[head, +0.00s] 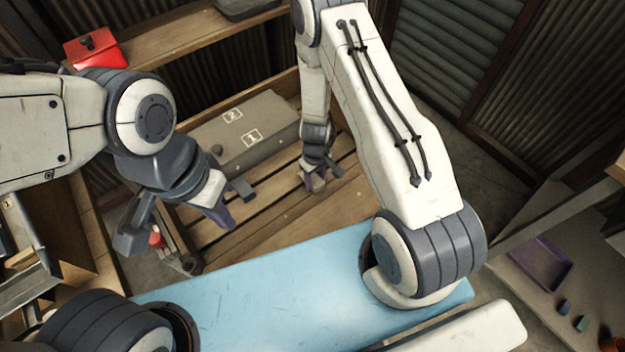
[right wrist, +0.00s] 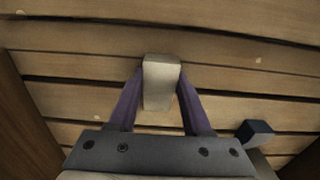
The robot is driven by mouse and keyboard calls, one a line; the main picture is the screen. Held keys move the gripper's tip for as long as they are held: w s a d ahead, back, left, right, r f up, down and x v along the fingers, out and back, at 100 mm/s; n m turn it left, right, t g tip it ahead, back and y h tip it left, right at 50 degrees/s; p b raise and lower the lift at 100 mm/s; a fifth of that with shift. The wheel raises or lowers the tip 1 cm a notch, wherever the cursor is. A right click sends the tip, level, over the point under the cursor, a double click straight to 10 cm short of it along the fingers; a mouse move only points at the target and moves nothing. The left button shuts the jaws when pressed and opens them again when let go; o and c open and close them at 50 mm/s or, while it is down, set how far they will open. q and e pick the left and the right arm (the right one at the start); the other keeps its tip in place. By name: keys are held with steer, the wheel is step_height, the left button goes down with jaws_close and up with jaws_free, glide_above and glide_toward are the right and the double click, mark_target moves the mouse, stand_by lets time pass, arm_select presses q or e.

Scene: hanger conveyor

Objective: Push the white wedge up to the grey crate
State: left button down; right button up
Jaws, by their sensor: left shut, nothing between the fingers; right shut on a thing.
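The white wedge (right wrist: 161,82) sits between the two purple fingers of my right gripper (right wrist: 160,100), which is shut on it over the wooden slats. In the head view a small pale part of the wedge (head: 318,184) shows at the tips of my right gripper (head: 316,180); the rest is hidden. The grey crate (head: 262,118), marked 1 and 2, lies on the slats to the left of that gripper, with a gap between them. My left gripper (head: 221,216) is shut and empty, in front of the crate and apart from it.
The slatted wooden platform (head: 262,218) has raised wooden edges. Bare slats lie around the right gripper. A red box (head: 96,50) stands on a shelf at the back left. A purple tray (head: 541,263) lies at the far right.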

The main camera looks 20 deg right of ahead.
mark_target(315, 180)
steer(key=o, duration=1.2)
steer(key=shift+r, duration=0.1)
step_height(315, 180, up, 10)
steer(key=p, duration=1)
steer(key=shift+r, duration=0.15)
